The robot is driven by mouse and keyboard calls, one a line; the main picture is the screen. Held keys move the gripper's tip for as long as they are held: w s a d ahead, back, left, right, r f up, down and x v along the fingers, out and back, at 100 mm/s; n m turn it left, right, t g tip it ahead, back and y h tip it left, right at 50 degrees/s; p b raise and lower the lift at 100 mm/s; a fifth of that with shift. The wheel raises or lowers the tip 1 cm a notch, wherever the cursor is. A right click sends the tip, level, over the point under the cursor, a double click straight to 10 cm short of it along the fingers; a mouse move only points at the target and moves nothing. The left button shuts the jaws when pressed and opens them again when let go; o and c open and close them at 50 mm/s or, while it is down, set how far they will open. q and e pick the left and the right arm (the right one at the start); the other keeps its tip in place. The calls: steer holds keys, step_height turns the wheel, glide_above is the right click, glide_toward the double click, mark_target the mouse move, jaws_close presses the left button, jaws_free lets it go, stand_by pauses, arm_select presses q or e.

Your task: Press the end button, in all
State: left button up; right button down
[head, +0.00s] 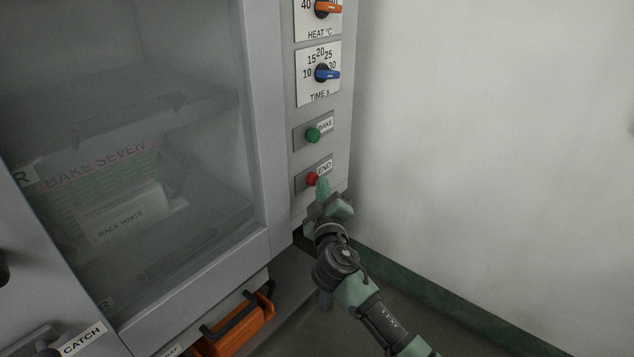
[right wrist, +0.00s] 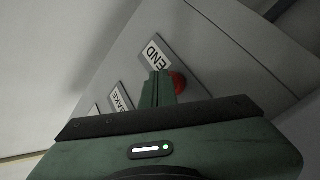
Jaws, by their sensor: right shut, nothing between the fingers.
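The red end button (head: 311,179) sits on the lower control panel of the oven, beside its END label (head: 325,168). My right gripper (head: 322,186) is shut and empty, its fingertips right at the button's right side in the head view. In the right wrist view the shut fingers (right wrist: 158,88) partly cover the red button (right wrist: 178,82), and the END label (right wrist: 155,57) shows just beyond them. I cannot tell whether the fingertips touch the button. My left gripper is not in view.
The green bake button (head: 313,134) is above the end button, with the blue time knob (head: 326,73) and orange heat knob (head: 325,8) higher up. A glass door (head: 150,60) is at left. A bare wall (head: 490,120) stands at right.

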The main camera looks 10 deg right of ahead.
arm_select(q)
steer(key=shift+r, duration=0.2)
arm_select(e)
steer(key=shift+w+a, duration=0.1)
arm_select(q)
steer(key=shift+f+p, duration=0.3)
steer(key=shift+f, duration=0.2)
arm_select(e)
steer(key=shift+s+d, duration=0.55)
steer(key=shift+s, duration=0.25)
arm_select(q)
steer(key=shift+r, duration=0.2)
arm_select(e)
steer(key=shift+d, duration=0.1)
